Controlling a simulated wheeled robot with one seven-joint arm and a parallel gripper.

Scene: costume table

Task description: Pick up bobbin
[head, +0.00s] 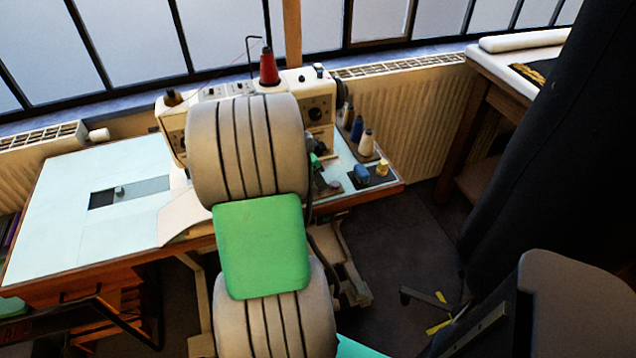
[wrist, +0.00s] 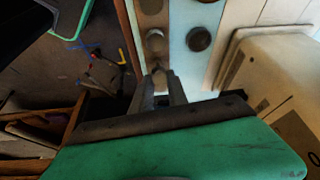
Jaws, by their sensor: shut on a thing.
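In the wrist view, the two dark fingers of my gripper (wrist: 161,86) are closed on a small greyish piece, which I take to be the bobbin (wrist: 159,75). Only its end shows between the fingertips, so its full shape and colour cannot be told. It lines up with a dark strip on the pale tabletop; whether it touches the strip cannot be told. In the head view, my arm covers most of the gripper and the bobbin, over the right part of the sewing table (head: 75,205).
The cream sewing machine (head: 318,106) with a red thread cone (head: 268,68) stands close by. Right of it are a white cone (head: 366,142), a blue spool (head: 361,173) and a yellow spool (head: 382,169). A dark round piece (wrist: 199,39) lies near the fingers. A black drape hangs at right.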

